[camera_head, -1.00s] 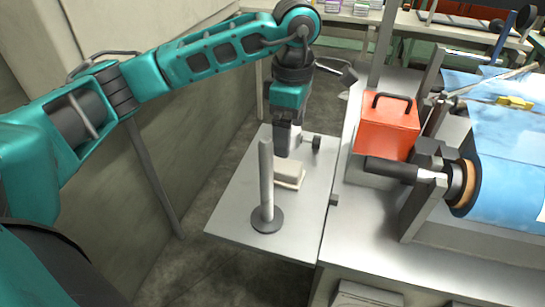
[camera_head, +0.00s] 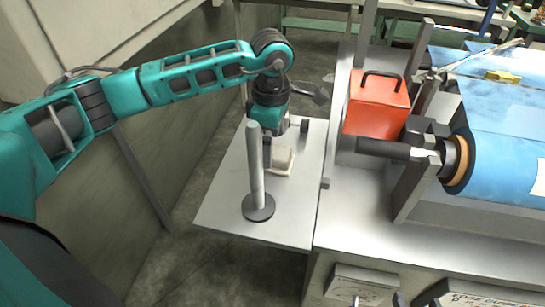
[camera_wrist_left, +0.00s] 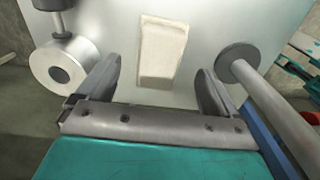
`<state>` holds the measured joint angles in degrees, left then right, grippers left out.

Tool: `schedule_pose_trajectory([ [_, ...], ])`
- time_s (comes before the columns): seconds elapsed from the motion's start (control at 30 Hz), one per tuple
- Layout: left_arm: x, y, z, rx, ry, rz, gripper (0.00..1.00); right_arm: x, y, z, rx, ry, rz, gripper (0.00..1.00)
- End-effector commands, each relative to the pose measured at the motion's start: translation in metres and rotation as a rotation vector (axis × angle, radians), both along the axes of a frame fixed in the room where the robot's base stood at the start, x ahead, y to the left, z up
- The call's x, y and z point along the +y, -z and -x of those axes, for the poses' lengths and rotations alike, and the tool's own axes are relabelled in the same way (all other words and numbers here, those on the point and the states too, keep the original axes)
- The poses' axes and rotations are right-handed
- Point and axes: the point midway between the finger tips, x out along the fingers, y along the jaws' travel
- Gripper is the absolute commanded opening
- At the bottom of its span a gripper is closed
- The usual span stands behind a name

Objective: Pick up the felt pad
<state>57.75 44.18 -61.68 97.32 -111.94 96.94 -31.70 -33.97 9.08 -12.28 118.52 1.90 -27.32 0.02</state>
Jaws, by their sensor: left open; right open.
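The felt pad, a cream block-like piece (camera_head: 281,161), lies on the grey side table behind a grey upright post. It also shows in the left wrist view (camera_wrist_left: 163,45), ahead of and between my jaws. My left gripper (camera_head: 285,137) is open and empty just behind the pad, pointing down at the table. In the left wrist view its two fingers (camera_wrist_left: 158,76) are apart, one on each side of the pad's near end. Contact with the pad does not show. My right gripper (camera_head: 418,298) is only partly in view at the bottom edge.
The post (camera_head: 255,170) on its round base stands close to the pad. A white roll (camera_wrist_left: 65,66) is beside the left finger. An orange box (camera_head: 377,103) and a large blue film roll (camera_head: 497,165) are on the right bench.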

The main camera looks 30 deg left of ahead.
Motion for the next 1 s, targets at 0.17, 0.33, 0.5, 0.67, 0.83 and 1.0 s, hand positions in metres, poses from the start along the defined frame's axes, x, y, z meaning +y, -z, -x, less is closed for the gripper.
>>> schedule_pose_trajectory([
  [0.17,0.003,0.031,0.000,0.005,0.001,-0.001,0.94,0.000,0.006,0.000,0.000,0.001,-0.002,0.65],
  [0.33,0.003,0.039,-0.001,0.001,0.001,-0.001,0.94,0.001,0.006,0.000,0.001,0.004,-0.006,0.65],
  [0.5,0.003,0.039,-0.001,0.001,0.001,-0.001,0.91,0.002,0.006,0.000,0.000,0.006,-0.009,0.65],
  [0.67,0.003,0.039,-0.001,0.001,0.001,-0.001,0.75,0.002,0.006,0.000,0.001,0.006,-0.009,0.65],
  [0.83,0.003,0.039,-0.001,0.001,0.001,0.000,0.59,0.002,0.006,0.000,0.001,0.006,-0.009,0.65],
  [1.0,0.003,0.039,-0.001,0.001,0.001,0.000,0.43,0.002,0.006,0.000,0.001,0.005,-0.010,0.65],
])
